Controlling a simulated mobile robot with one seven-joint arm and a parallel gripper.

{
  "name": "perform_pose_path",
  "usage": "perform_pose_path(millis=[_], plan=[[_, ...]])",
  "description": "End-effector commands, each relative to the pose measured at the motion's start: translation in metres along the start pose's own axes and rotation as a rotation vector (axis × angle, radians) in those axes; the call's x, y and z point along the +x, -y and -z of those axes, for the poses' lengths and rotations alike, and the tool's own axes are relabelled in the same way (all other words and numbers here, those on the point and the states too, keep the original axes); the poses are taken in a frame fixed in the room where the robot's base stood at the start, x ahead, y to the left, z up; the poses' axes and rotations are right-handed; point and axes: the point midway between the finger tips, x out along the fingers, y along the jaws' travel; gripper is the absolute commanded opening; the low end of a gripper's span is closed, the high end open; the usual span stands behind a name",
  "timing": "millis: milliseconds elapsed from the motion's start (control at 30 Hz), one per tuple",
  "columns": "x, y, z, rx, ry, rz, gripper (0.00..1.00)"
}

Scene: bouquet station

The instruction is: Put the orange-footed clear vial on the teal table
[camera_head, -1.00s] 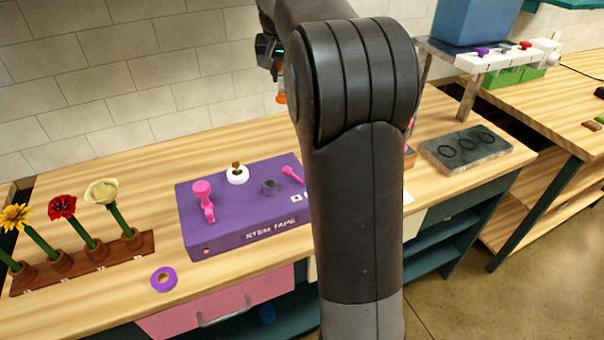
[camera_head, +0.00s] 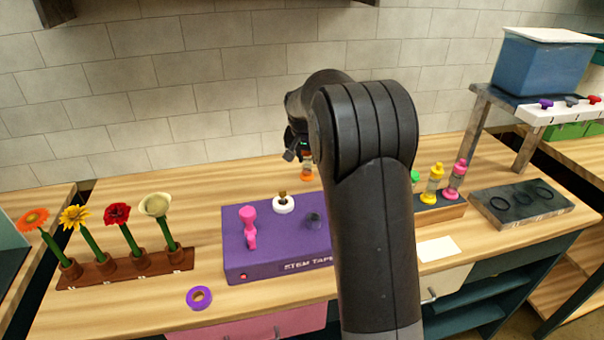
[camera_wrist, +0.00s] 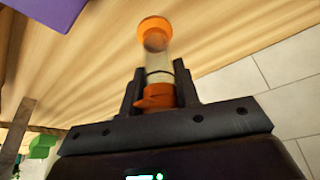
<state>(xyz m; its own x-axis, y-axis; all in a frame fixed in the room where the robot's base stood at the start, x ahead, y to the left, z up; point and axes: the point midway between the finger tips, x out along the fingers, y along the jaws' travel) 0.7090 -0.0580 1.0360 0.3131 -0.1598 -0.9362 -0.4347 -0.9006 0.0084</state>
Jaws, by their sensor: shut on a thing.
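The clear vial (camera_wrist: 157,65) has an orange foot and an orange part at its other end. In the wrist view my gripper (camera_wrist: 160,77) is shut on it, with a dark finger on each side near the end closest to the palm. In the head view the vial's orange end (camera_head: 306,172) hangs below my gripper (camera_head: 299,149), above the back of the wooden bench, near the purple stem-tape box (camera_head: 270,262). My arm hides part of the bench and box. A teal surface (camera_head: 10,240) shows at the far left edge; I cannot tell whether it is the teal table.
A wooden rack (camera_head: 452,213) with green, yellow and pink vials stands right of my arm. A brown holder (camera_head: 110,272) with several flowers stands left. A purple tape roll (camera_head: 199,298) lies in front. A grey ring plate (camera_head: 520,208) and a raised shelf with a blue bin (camera_head: 541,68) are right.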

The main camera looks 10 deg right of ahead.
Motion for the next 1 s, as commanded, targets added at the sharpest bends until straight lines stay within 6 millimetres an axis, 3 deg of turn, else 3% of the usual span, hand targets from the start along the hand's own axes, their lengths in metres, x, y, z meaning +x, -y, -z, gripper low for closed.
perform_pose_path(millis=[100, 233, 367, 600, 967, 1000], plan=[[0.012, 0.020, -0.001, -0.002, 0.000, -0.001, 0.00], [0.017, 0.029, -0.002, -0.001, -0.001, -0.001, 0.00], [0.024, 0.031, -0.004, 0.001, 0.000, -0.001, 0.00], [0.054, 0.031, -0.016, 0.000, 0.001, -0.001, 0.00], [0.058, 0.031, -0.017, 0.000, -0.001, -0.001, 0.00], [0.059, 0.031, -0.018, 0.000, 0.000, -0.001, 0.30]])
